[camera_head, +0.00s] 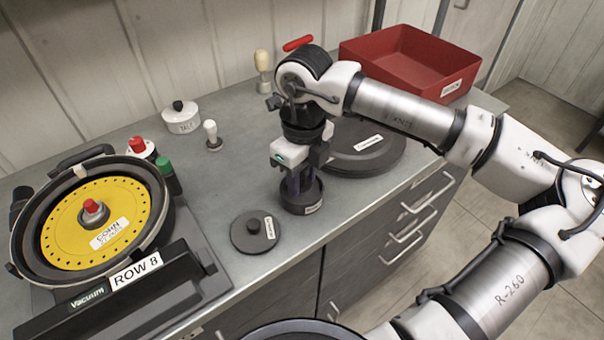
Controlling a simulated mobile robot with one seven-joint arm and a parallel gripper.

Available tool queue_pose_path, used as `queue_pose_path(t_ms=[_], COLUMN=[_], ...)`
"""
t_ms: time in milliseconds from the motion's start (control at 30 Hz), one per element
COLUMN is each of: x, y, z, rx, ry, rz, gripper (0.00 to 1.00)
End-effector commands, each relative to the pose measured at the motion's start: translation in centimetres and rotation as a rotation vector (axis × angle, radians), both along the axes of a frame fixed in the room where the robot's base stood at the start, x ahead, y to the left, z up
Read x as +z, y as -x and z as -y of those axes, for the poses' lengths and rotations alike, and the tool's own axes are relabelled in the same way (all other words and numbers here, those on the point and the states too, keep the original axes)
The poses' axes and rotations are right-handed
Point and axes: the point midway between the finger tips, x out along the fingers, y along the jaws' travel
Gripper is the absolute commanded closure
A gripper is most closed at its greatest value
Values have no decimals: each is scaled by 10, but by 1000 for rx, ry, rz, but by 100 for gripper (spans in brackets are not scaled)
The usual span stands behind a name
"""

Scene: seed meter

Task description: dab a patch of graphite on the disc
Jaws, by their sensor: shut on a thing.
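My gripper (298,182) points down at the mouth of a dark round pot (311,203) with a small label on the counter. It is shut on a slim thing, mostly hidden by the fingers and pot; I cannot tell what it is or whether it touches the pot. A dark knobbed lid (243,243) lies left of the pot.
A large dark round cover (385,152) lies behind my gripper. A white lidded pot (181,122), a white-knobbed tool (213,141), a wooden-handled tool (263,66) and red- and green-capped bottles (166,174) stand around. A red bin (385,68) is at the back right. The counter's middle left is clear.

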Motion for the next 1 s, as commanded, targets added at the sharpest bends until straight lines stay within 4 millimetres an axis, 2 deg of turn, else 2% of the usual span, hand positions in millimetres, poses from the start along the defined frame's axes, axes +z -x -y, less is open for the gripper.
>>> queue_pose_path(t_ms=[800, 1000], x=[65, 70], y=[0, 0], z=[0, 0], rx=[0, 0], ry=[-1, -1], rz=[2, 2], gripper=[89, 89])
